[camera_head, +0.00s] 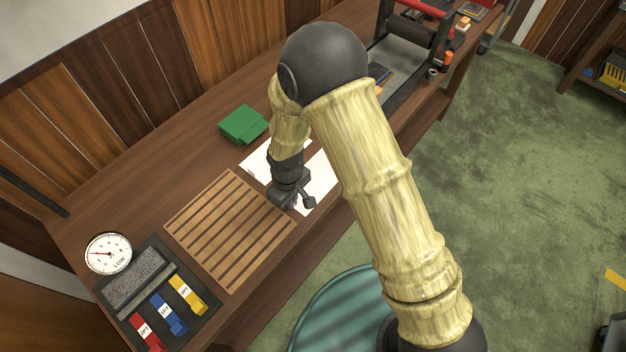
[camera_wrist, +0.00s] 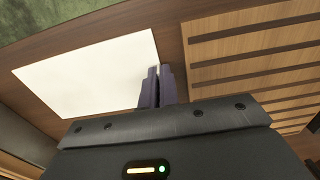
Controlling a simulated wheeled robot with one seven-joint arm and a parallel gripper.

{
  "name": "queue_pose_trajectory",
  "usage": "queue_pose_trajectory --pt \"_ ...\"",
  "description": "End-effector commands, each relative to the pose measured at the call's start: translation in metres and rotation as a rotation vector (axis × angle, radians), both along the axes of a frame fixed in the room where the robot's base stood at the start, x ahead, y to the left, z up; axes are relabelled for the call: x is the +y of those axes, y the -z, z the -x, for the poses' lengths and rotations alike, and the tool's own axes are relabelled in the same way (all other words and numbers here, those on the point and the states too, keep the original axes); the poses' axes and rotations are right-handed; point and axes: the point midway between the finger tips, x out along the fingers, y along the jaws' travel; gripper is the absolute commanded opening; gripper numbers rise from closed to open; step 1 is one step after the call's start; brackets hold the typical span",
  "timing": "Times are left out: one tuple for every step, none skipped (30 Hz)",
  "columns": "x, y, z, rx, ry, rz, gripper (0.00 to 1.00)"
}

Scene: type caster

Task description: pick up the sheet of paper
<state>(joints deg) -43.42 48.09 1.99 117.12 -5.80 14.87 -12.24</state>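The white sheet of paper (camera_head: 318,186) lies on the wooden bench, partly hidden by my arm in the head view. In the wrist view, the paper (camera_wrist: 88,75) is a flat white shape to the left of the fingers. My gripper (camera_head: 291,204) is low over the bench, between the paper and the slatted wooden board. In the wrist view, the dark purple fingers of my gripper (camera_wrist: 158,72) are close together and overlap the right edge of the paper. They look shut. I cannot tell whether any paper is between them.
A slatted wooden board (camera_head: 228,228) lies just left of my gripper. A green block (camera_head: 243,124) sits behind the paper. A round gauge (camera_head: 108,253) and a dark panel with coloured switches (camera_head: 158,300) are at the bench's left end. A black frame machine (camera_head: 404,55) stands farther right.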

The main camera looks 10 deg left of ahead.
Motion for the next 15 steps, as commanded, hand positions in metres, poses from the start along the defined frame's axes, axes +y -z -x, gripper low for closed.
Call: queue_pose_trajectory --pt "0.000 0.000 0.000 0.000 0.000 0.000 0.00" --pt "0.000 0.000 0.000 0.000 0.000 0.000 0.00" --pt "0.000 0.000 0.000 0.000 0.000 0.000 0.00" --pt "0.000 0.000 0.000 0.000 0.000 0.000 0.00" --pt "0.000 -0.001 0.000 0.000 0.000 0.000 0.00" --pt "0.000 -0.001 0.000 0.000 0.000 -0.001 0.00" --pt "0.000 -0.003 0.000 0.000 0.000 -0.001 0.00" --pt "0.000 -0.004 0.000 -0.001 0.000 -0.002 0.00" --pt "0.000 -0.007 -0.001 -0.002 0.000 -0.002 0.00" --pt "0.001 -0.009 -0.001 -0.002 0.001 -0.002 0.00" --pt "0.001 -0.012 -0.001 -0.002 0.001 -0.002 0.00" --pt "0.001 -0.017 -0.001 -0.003 0.001 -0.003 0.00" --pt "0.001 -0.021 -0.001 -0.003 0.001 -0.003 0.00" --pt "0.000 -0.025 -0.001 -0.003 0.001 -0.004 0.00" --pt "0.001 -0.032 -0.001 -0.003 0.001 -0.003 0.00"
